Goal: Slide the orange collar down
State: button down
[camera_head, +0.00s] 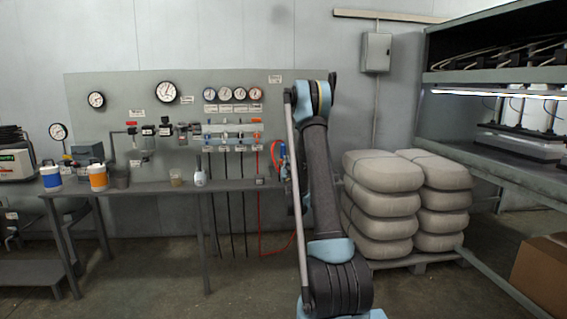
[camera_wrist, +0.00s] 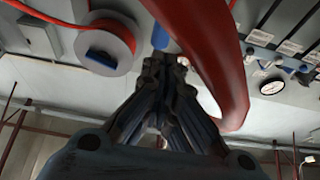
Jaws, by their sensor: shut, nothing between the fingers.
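No part can be picked out surely as the orange collar. In the wrist view an orange-red band (camera_wrist: 127,33) curves around a pale grey round part (camera_wrist: 118,62) with a blue piece (camera_wrist: 103,57) on it, left of my gripper. My gripper (camera_wrist: 161,62) is shut and empty, its fingers drawn together. A blue cylinder end (camera_wrist: 160,38) shows just beyond the fingertips; I cannot tell whether they touch. A thick red hose (camera_wrist: 222,60) passes close on the right. In the head view my arm hides my gripper, near the red hose (camera_head: 274,153) at the panel's right end.
A grey bench (camera_head: 140,188) carries cups, one with an orange band (camera_head: 97,177). Gauges and valves fill the panel (camera_head: 110,82) behind it. Stacked sacks (camera_head: 380,200) stand right of my arm, beside a grey shelf rack (camera_head: 480,77). The floor in front of the bench is clear.

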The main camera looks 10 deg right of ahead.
aim_at(283, 155)
dwell(0.4)
jog(key=x, duration=1)
jog(key=shift+w, duration=0.1)
notch_tip(283, 155, down, 2)
jog(key=shift+f, duration=1)
notch_tip(283, 155, down, 2)
jog(key=shift+f, duration=0.1)
jog(key=v, duration=0.7)
jog(key=shift+s, duration=0.35)
